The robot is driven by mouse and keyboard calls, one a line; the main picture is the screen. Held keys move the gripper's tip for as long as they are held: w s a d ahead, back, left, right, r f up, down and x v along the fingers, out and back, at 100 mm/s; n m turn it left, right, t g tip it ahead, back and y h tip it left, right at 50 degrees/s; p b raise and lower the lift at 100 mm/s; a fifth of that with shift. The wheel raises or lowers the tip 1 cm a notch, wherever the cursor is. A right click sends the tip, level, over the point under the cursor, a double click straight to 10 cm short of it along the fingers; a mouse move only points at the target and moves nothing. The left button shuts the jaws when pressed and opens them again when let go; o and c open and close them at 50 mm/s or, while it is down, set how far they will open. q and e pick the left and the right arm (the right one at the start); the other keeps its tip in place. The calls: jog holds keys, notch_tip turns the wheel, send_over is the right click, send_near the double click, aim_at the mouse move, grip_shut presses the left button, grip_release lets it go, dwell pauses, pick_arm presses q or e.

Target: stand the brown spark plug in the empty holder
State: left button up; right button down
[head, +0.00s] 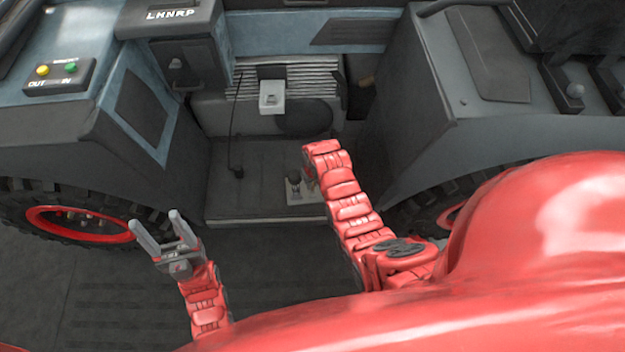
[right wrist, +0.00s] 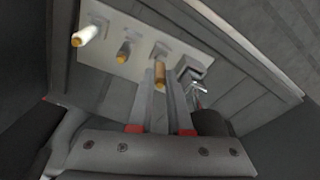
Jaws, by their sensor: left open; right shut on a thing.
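In the right wrist view, my right gripper (right wrist: 161,82) is shut with its fingers on either side of a brown spark plug (right wrist: 160,74). The plug's lower end shows between the fingertips. Its upper end is close to a pale plate (right wrist: 105,68); I cannot tell whether it touches a holder. A white plug (right wrist: 84,36) and a shorter orange-tipped plug (right wrist: 123,56) stick out of the plate to the left. I cannot make out the empty holder clearly. In the head view, my right gripper is hidden beyond its arm. My left gripper (head: 154,232) is open and empty over the floor.
A grey metal bracket (right wrist: 193,70) is just right of the held plug. Wheels flank the footwell; a button box (head: 62,76) is upper left. The floor beside my left gripper is clear.

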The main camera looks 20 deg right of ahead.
jog(key=shift+f, duration=0.25)
dwell(0.3)
jog(key=shift+f+b, duration=0.3)
jog(key=shift+f, duration=0.2)
dwell(0.4)
jog(key=c, duration=0.8)
grip_release()
jog(key=shift+o, duration=0.2)
